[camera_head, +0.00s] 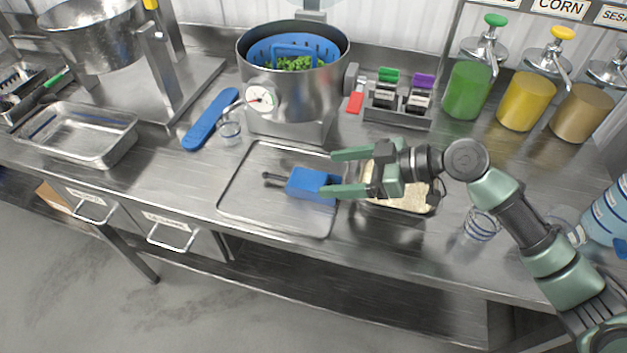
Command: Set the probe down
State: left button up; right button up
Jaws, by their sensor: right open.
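A blue block-like item (308,184) with a short dark stem pointing left lies on the flat metal tray (253,203). It looks like the probe, but its shape is too small to be sure. My right gripper (331,173) is open at the item's right side. One finger is above and beyond it, and the other overlaps its right edge in the picture. I cannot tell whether that finger touches it. My left gripper is not in view.
A steel pot (300,115) with a blue basket and a dial stands behind the tray. A rice-filled pan (405,201) sits partly under my right gripper. A blue paddle (210,119), sauce pumps (466,92), a clear cup (481,225) and an empty pan (88,133) stand around.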

aim_at(302, 178)
jog(key=x, duration=0.3)
jog(key=shift+r+p, duration=0.15)
jog(key=shift+p, duration=0.15)
jog(key=shift+a, duration=0.25)
jog(key=p+x, duration=0.2)
jog(key=x, duration=0.1)
jog(key=shift+w+a+f, duration=0.15)
jog(key=shift+a+f, duration=0.1)
jog(key=shift+f, duration=0.15)
jog(key=shift+w+a+f, duration=0.1)
jog(key=shift+a+f, duration=0.25)
grip_shut()
